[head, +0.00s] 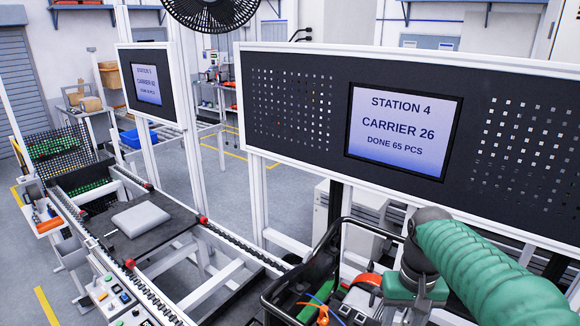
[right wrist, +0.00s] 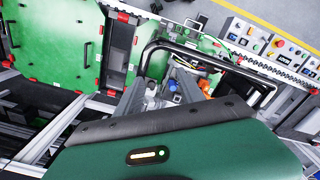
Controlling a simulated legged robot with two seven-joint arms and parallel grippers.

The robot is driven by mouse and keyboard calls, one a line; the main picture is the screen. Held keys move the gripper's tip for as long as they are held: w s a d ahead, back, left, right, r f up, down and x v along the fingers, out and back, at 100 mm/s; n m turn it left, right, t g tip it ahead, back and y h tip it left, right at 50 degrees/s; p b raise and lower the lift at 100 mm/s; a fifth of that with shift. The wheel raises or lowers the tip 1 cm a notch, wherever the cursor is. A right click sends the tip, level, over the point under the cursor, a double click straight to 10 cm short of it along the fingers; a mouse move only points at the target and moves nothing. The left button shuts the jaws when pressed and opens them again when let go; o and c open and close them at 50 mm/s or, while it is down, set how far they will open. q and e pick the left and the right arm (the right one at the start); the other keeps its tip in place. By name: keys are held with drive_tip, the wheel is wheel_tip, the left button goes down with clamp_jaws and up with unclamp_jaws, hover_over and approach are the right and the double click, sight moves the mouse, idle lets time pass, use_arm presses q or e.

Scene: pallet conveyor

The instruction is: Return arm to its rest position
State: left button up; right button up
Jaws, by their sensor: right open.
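My right arm (head: 490,270), in a green ribbed sleeve, reaches in from the lower right of the head view. Its grey wrist is bent down over a black tubular frame (head: 285,279) holding cables and red, green and orange parts. In the right wrist view my right gripper (right wrist: 173,82) is open, its grey fingers pointing away past the green housing. The black tubing (right wrist: 205,46) passes beyond and around the fingers; contact cannot be told. No held object shows between the fingers. My left arm and gripper are not in view.
A framed black panel with a screen (head: 404,130) reading Station 4 stands behind my right arm. A conveyor (head: 235,243) runs to the left, carrying a dark pallet with a grey block (head: 141,219). Green panels (right wrist: 50,40) show in the right wrist view.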

drive_tip(key=shift+t, duration=0.5)
drive_tip(key=f, duration=0.3)
drive_tip(key=s+a+f, duration=0.1)
drive_tip(key=f, duration=0.1)
drive_tip(key=s+f, duration=0.1)
drive_tip(key=f, duration=0.2)
drive_tip(key=shift+s+a+f, duration=0.2)
drive_tip(key=shift+s+f, duration=0.05)
drive_tip(key=shift+f, duration=0.05)
drive_tip(key=s+a+f+n+t, duration=0.1)
drive_tip(key=s+a+f+t, duration=0.1)
drive_tip(key=s+f, duration=0.7)
use_arm(q)
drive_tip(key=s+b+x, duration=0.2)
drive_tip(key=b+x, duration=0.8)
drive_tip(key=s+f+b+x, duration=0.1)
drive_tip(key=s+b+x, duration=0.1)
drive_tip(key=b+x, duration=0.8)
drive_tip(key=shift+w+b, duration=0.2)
drive_tip(key=shift+b, duration=0.1)
use_arm(e)
wheel_tip(320, 180, down, 19)
drive_tip(key=shift+d, duration=0.2)
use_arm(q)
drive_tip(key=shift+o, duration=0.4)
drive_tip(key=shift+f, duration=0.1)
use_arm(e)
drive_tip(key=shift+s+f, duration=0.1)
